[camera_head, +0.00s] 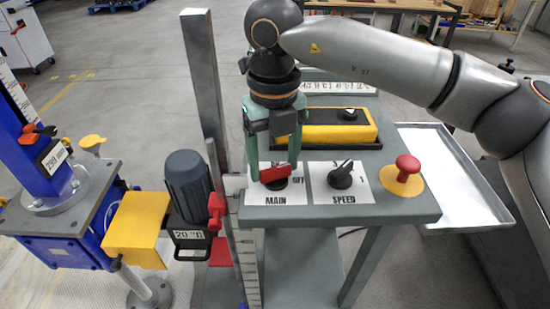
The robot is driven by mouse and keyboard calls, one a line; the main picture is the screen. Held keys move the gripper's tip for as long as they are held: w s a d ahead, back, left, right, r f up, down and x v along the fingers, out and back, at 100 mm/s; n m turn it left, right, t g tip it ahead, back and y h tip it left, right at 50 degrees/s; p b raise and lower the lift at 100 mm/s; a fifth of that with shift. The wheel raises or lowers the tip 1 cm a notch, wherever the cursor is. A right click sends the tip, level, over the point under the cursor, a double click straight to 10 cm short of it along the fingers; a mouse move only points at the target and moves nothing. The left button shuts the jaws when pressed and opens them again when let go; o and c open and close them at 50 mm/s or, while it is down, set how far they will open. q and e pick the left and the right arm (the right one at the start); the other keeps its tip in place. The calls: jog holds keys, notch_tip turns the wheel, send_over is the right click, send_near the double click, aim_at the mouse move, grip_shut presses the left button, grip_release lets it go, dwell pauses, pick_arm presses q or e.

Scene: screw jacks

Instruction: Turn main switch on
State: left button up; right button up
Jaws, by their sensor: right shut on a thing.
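The main switch (275,175) is a red handle on a dark round base, on a white plate labelled MAIN with an OFF mark at its right. My right gripper (274,170) comes down from above over it, its green fingers on both sides of the red handle. It is shut on the handle. The red handle lies roughly sideways, slightly tilted; the fingers partly hide the plate's upper marks. My left gripper does not show.
Right of the switch are a black SPEED knob (341,177) and a red mushroom button (407,168). A yellow box (325,133) lies behind. A grey post (206,90) and motor (187,185) stand left. An empty tray (470,190) is at the right.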

aim_at(272, 168)
jog(key=n, duration=0.6)
jog(key=shift+s+a, duration=0.1)
jog(key=n, duration=0.7)
jog(key=shift+s+p, duration=0.15)
jog(key=shift+p, duration=0.25)
jog(key=shift+a+n, duration=0.1)
jog(key=shift+n, duration=0.2)
jog(key=o, duration=1.4)
jog(key=shift+r, duration=0.15)
notch_tip(272, 168, up, 12)
jog(key=shift+r+p, duration=0.15)
jog(key=shift+p, duration=0.4)
